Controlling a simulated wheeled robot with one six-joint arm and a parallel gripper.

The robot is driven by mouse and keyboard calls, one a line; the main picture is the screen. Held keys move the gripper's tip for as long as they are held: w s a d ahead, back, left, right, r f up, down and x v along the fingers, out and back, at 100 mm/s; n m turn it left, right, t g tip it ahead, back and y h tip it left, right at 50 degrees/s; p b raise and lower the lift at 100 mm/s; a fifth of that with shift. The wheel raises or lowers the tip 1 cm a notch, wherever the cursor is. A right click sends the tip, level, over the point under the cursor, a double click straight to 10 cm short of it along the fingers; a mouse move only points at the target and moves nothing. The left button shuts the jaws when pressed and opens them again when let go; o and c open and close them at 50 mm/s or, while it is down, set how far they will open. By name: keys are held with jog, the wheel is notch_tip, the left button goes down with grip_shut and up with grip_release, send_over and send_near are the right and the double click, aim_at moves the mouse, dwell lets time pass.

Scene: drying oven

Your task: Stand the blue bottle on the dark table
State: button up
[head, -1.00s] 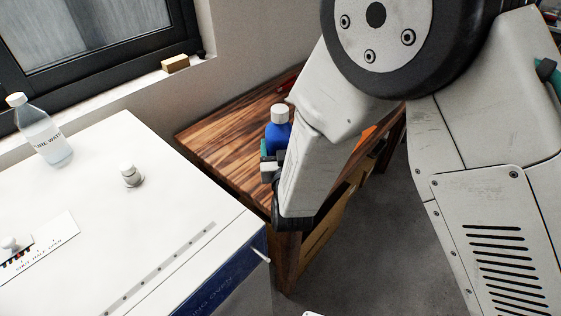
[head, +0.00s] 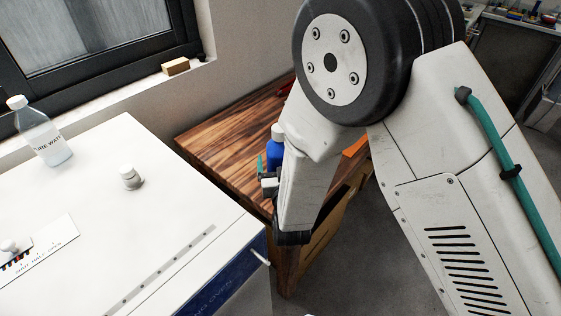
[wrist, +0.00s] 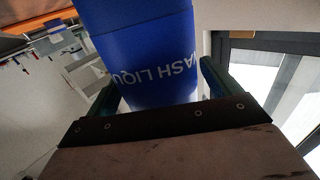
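The dark wooden table (head: 220,140) lies behind and below the bottle. The bottle looks about upright, near the table's front left edge. Its base is hidden, so I cannot tell whether it touches the tabletop.
An orange object (head: 355,146) is at the table's right side. The table's left part is bare.

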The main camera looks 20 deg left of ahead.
jog(key=shift+r, duration=0.1)
jog(key=v, duration=1.2)
jog(key=shift+r, duration=0.15)
